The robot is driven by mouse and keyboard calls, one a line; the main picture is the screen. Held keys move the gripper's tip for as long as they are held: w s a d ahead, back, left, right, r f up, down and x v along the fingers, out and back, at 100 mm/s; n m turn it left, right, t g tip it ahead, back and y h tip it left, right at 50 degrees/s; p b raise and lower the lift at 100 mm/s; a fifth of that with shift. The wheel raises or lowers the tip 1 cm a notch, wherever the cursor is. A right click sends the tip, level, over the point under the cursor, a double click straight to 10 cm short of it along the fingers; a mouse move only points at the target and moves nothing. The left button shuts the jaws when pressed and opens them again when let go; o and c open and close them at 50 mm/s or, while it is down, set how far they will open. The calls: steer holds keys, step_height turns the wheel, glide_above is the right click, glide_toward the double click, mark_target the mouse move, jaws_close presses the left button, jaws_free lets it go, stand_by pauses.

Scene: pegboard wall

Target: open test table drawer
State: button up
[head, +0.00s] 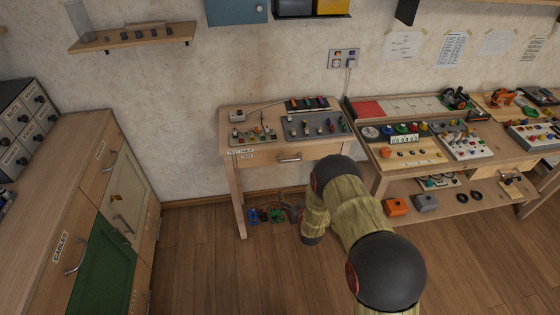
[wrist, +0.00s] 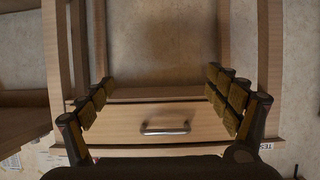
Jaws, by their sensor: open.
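The test table (head: 224,116) stands against the wall, with a wooden drawer (head: 262,160) under its top. The drawer front looks flush with the frame, and its metal bar handle (head: 289,160) is clear to see. In the wrist view, which is turned upside down, the drawer front (wrist: 120,124) and handle (wrist: 166,128) lie between the fingers. My gripper (wrist: 160,82) is open and empty, with one padded finger row on each side of the handle. No contact with the handle shows. My arm hides the gripper in the head view.
Boards with components (head: 318,126) lie on the tabletop. Coloured parts (head: 272,214) lie on the floor below it. A workbench (head: 420,162) stands close on the right. A cabinet with a green door (head: 102,265) is at left. Floor before the table's left part is clear.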

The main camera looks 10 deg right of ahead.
mark_target(290, 160)
steer(key=w+r+t, duration=0.4)
steer(key=r, duration=0.7)
steer(key=shift+w+a+f+b, duration=0.15)
steer(key=shift+w+b, duration=0.5)
steer(key=shift+w, duration=1.2)
steer(key=shift+w+a+b, duration=0.15)
steer(key=shift+w+b, duration=0.45)
steer(key=shift+w, duration=1.2)
steer(key=shift+c, duration=0.9)
steer(key=c, duration=1.1)
steer(key=shift+c, duration=0.3)
